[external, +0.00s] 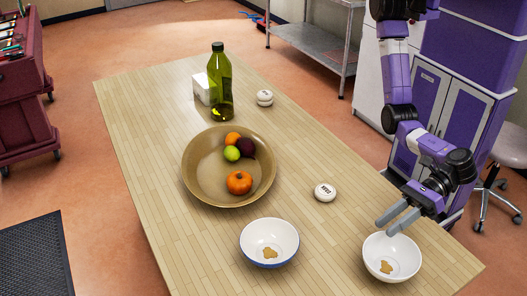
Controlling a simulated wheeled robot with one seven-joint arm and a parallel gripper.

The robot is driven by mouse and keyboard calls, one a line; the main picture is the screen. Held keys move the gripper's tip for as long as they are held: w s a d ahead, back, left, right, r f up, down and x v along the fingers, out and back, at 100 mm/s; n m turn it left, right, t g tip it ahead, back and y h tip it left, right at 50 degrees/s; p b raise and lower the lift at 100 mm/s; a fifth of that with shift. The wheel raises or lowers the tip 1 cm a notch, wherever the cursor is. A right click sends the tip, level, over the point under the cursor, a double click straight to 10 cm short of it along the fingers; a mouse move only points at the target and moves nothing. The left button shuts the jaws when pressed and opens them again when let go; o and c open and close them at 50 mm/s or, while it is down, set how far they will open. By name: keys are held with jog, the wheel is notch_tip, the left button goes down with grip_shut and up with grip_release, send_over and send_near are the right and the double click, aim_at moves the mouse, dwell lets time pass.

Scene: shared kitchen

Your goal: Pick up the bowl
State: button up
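A small white bowl (410,267) with a tan shape inside its bottom stands near the table's right end. A second white bowl (285,252), blue on the outside and with a similar tan shape inside, stands to its left. A large brown bowl (195,184) holding fruit is farther back. My gripper (385,229) is at the far left rim of the right white bowl, pointing down and left. Its two grey fingers are apart with nothing seen between them. I cannot tell whether a finger touches the rim.
The wooden table (150,150) also holds a green bottle (219,85), a white box (201,88) and round white items, one (325,192) between the brown bowl and my gripper. A stool (508,150) stands at the right. The table's left side is clear.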

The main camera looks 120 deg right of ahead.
aim_at(379, 233)
jog(key=shift+x, duration=1.75)
grip_shut()
jog(key=shift+s, duration=0.1)
